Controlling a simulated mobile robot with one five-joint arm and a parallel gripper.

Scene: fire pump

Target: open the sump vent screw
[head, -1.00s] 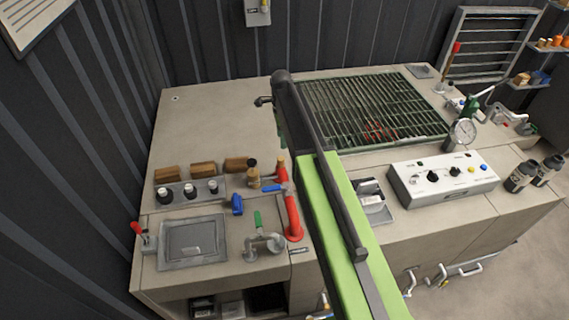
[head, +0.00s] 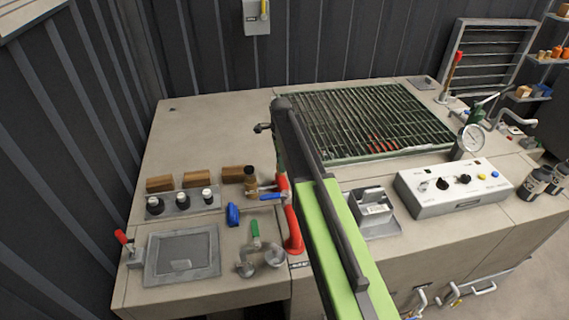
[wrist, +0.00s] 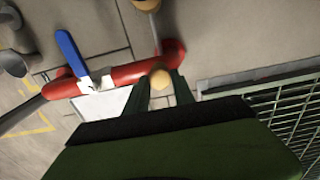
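A round tan knob (wrist: 160,78), which looks like the vent screw, sits by the red pipe (wrist: 140,73) in the wrist view. My gripper (wrist: 161,82) has its two dark green fingers on either side of the knob, with small gaps showing. The fingers look open, and I see no firm contact. In the head view the red pipe (head: 293,232) rises beside my green arm. My arm hides the pipe's top, the knob and most of my gripper there.
A blue lever (wrist: 70,52) is on the red pipe, left of my fingers. A green grating (head: 365,120) lies right of my arm. A brass fitting (head: 250,180), a green-handled valve (head: 255,235) and a control box (head: 455,187) stand nearby. The back left bench top is clear.

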